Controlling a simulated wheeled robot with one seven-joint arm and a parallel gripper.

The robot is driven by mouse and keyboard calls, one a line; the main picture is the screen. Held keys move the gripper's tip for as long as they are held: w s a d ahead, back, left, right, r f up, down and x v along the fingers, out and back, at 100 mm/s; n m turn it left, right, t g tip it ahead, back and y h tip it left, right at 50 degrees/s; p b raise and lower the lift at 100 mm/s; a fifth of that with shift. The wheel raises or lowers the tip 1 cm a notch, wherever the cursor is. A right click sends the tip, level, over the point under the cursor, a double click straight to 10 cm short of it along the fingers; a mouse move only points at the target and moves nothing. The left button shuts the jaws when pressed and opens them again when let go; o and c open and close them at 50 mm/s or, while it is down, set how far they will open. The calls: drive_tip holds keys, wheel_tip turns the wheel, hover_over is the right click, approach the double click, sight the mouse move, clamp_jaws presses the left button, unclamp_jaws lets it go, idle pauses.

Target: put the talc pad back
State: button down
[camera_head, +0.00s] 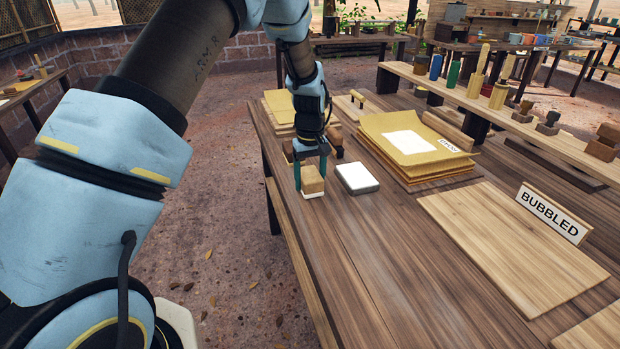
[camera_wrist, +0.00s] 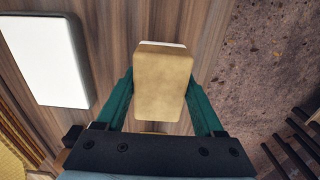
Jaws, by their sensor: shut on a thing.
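The talc pad, a tan block (camera_head: 312,180) with a white underside, is between the teal fingers of my gripper (camera_head: 311,172), near the left edge of the table. In the wrist view the tan block (camera_wrist: 163,80) fills the gap between both fingers, with a white rim at its far end. My gripper is shut on it. I cannot tell whether its underside touches the table. A shallow white-topped tray (camera_head: 357,178) lies flat just right of the pad, apart from it. The tray also shows in the wrist view (camera_wrist: 46,60), at upper left.
A stack of yellow sheets (camera_head: 444,165) with a label stands behind the tray on the wooden table (camera_head: 375,255). A pale board (camera_head: 500,245) with a BUBBLED sign (camera_head: 549,214) lies at right. More sheets (camera_head: 282,110) lie behind my gripper. The table's front middle is clear.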

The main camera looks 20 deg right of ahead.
sight(310, 175)
drive_tip(key=shift+f, duration=0.1)
unclamp_jaws()
wheel_tip(310, 175, up, 12)
drive_tip(key=b, duration=0.4)
drive_tip(key=a, duration=1.8)
drive_tip(key=s+a, duration=0.5)
drive_tip(key=a, duration=0.4)
drive_tip(key=s+a+f+t, duration=0.1)
drive_tip(key=s+a, duration=0.5)
drive_tip(key=a, duration=0.3)
drive_tip(key=shift+a+f, duration=0.3)
drive_tip(key=shift+a, duration=0.05)
drive_tip(key=shift+w, duration=0.1)
